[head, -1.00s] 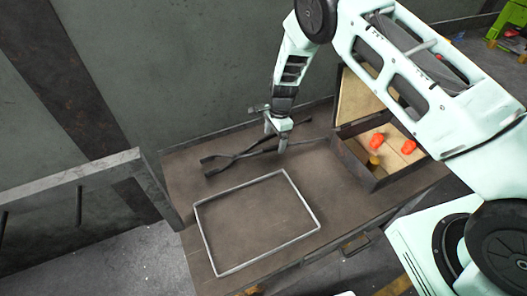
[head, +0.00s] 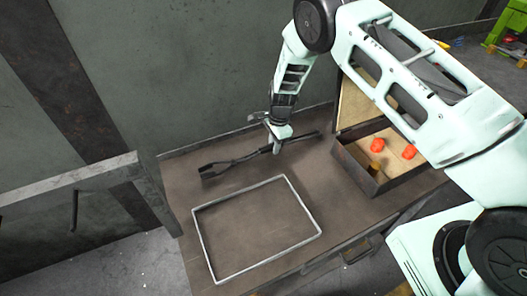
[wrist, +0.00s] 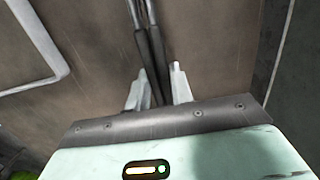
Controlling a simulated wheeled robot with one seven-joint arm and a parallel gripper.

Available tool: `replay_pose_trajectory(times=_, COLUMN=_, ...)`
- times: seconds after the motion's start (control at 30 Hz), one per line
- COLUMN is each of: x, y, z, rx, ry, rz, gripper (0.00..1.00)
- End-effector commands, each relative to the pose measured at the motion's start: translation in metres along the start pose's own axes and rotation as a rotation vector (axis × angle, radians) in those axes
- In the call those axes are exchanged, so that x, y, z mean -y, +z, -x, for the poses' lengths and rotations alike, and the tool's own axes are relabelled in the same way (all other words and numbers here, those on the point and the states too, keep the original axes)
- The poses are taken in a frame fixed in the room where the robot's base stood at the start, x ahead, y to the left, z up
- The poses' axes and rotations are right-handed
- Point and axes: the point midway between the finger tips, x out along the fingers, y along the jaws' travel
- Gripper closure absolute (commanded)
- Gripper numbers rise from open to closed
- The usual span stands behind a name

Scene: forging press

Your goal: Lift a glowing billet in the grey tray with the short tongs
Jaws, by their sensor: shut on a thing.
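My gripper (head: 277,141) is shut on the dark tongs (head: 226,165), near the back of the table. The tongs' forked end points left and the other end reaches right behind the gripper. In the wrist view, two dark arms (wrist: 155,52) run up from between my fingers (wrist: 160,86). I cannot tell whether the tongs are clear of the table. The light grey rectangular rim of a tray (head: 240,193) lies in front, with nothing inside it. Glowing orange pieces (head: 376,146) (head: 409,152) lie in the open box at right.
The dark box (head: 366,180) has its lid raised at the back and also holds a small brownish-yellow piece (head: 376,172). A wall stands close behind the table. The table between tongs and tray is clear.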

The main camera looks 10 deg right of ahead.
Motion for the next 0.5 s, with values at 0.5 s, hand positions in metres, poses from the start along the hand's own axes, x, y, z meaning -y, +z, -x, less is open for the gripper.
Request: replay_pose_trajectory(times=0.5, x=0.001, y=0.005, z=0.046, rx=0.0, ry=-0.002, rz=0.0, gripper=1.0)
